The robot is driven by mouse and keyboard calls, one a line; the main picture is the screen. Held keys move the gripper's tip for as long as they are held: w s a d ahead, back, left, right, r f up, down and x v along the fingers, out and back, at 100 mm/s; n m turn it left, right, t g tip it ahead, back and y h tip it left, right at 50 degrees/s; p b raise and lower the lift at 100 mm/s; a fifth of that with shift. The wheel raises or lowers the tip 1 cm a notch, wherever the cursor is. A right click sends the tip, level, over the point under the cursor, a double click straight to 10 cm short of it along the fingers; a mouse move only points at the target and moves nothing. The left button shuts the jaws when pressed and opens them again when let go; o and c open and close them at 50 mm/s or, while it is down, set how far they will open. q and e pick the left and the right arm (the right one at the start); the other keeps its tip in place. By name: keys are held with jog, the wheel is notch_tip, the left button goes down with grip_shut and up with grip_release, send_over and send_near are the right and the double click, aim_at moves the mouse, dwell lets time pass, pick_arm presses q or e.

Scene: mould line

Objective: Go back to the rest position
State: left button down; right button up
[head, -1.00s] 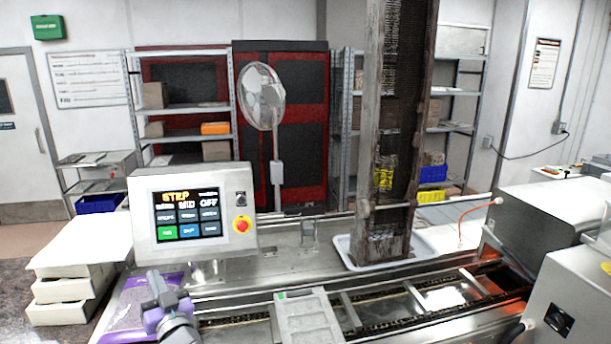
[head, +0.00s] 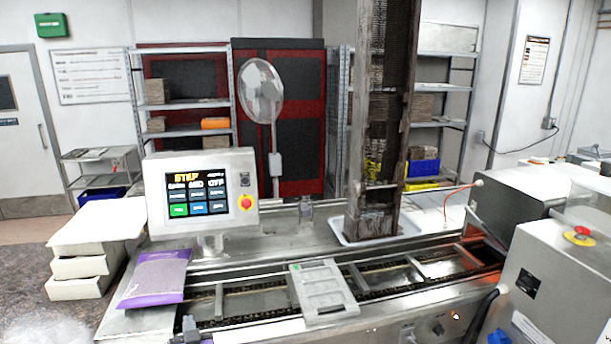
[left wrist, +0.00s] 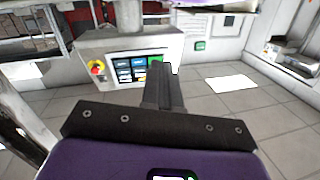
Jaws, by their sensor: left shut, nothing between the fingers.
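My left gripper (head: 188,326) shows only as a small grey tip at the bottom edge of the head view, in front of the conveyor line's near left end. In the left wrist view its fingers (left wrist: 162,86) are together, shut and empty, in front of the dark mounting plate. The control panel (head: 200,197) stands beyond it, and the panel (left wrist: 130,68) also shows past the fingers in the wrist view. My right gripper is not seen in either view.
A purple bag (head: 154,279) lies on the left end of the line. A grey mould (head: 324,290) sits on the chain conveyor. White boxes (head: 82,276) are stacked at left. A tall dark column stands in a white tray (head: 402,239). A machine with a red button (head: 579,236) is at right.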

pick_arm(q)
jog(key=s+d+f+m+g+h+b, duration=0.1)
jog(key=s+d+f+g+h, duration=0.3)
jog(key=f, duration=1)
jog(key=s+d+f+g+h+b, duration=0.25)
jog(key=s+d+f, duration=0.35)
jog(key=f, duration=0.8)
jog(key=s+d+f+g+h, duration=0.1)
jog(key=s+d+f+g, duration=0.2)
jog(key=s, duration=0.4)
jog(key=s+d+f+g+h, duration=0.2)
jog(key=s+d+f+g, duration=0.1)
jog(key=s+f, duration=0.2)
jog(key=s+d+f+g+h+b, duration=0.1)
jog(key=s+d+f+g+h, duration=0.1)
jog(key=s, duration=0.7)
jog(key=shift+s+d+f+n+g, duration=0.15)
jog(key=shift+d+f+n+g, duration=0.4)
jog(key=shift+f, duration=0.4)
